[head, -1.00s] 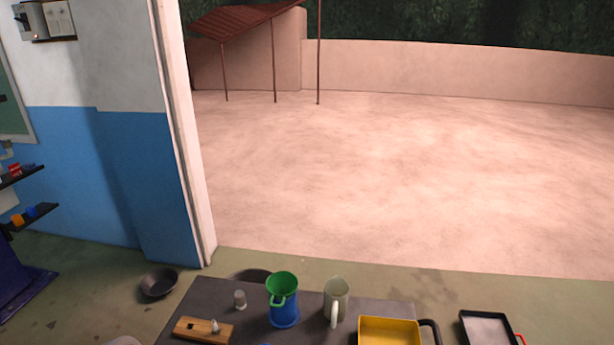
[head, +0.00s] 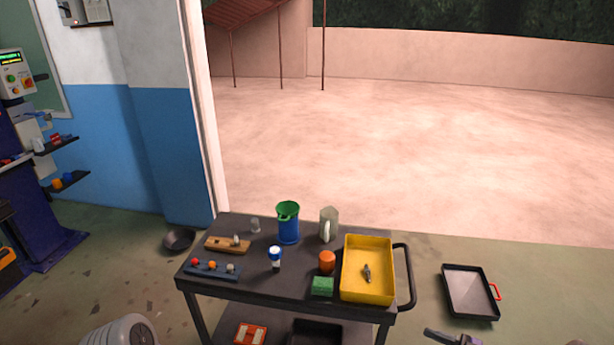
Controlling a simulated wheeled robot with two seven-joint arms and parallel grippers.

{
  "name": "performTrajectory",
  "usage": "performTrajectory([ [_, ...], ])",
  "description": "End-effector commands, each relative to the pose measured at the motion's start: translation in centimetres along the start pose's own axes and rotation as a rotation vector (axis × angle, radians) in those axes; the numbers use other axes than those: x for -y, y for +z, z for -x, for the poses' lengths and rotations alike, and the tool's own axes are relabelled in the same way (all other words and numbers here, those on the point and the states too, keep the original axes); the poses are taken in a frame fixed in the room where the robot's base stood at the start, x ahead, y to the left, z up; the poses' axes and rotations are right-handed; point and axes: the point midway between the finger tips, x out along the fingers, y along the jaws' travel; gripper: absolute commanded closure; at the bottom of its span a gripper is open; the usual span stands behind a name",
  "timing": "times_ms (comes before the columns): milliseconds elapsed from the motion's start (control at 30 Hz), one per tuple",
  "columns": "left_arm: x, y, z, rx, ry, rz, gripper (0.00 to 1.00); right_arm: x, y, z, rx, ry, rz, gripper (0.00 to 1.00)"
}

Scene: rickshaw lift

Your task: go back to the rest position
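Neither of my grippers shows clearly in the head view. A pale grey rounded piece with slots (head: 122,331) is cut off by the bottom edge at the left. I cannot tell whether it belongs to my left arm. A small dark and greyish-purple piece (head: 455,338) is cut off at the bottom right, and I cannot tell what it is. The dark cart (head: 255,220) stands in front of me. It carries a blue container with a green top (head: 288,228), a pale jug (head: 328,224) and a yellow tray (head: 353,287) with a small grey item.
The cart also holds a wooden block (head: 228,245), an orange item (head: 327,262) and a green sponge (head: 322,286). A black tray (head: 470,292) lies on the floor to the right, a dark bowl (head: 178,240) to the left. Open pale ground lies beyond the doorway.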

Motion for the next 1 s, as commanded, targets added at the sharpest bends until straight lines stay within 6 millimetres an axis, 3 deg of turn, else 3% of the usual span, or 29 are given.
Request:
performTrajectory([
  [333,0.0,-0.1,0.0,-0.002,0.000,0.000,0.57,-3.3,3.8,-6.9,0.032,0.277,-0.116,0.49],
  [467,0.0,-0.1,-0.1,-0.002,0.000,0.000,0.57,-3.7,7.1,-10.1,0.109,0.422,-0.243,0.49],
  [567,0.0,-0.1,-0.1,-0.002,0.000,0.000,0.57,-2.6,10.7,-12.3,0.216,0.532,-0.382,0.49],
  [667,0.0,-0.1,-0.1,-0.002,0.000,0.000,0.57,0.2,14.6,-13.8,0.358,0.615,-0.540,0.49],
  [767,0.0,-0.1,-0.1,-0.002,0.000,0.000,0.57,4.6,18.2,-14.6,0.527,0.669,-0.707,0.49],
  [900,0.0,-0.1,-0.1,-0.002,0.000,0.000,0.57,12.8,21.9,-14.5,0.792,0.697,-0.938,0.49],
  [1000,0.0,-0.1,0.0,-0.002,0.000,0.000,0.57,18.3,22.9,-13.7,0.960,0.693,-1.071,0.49],
])
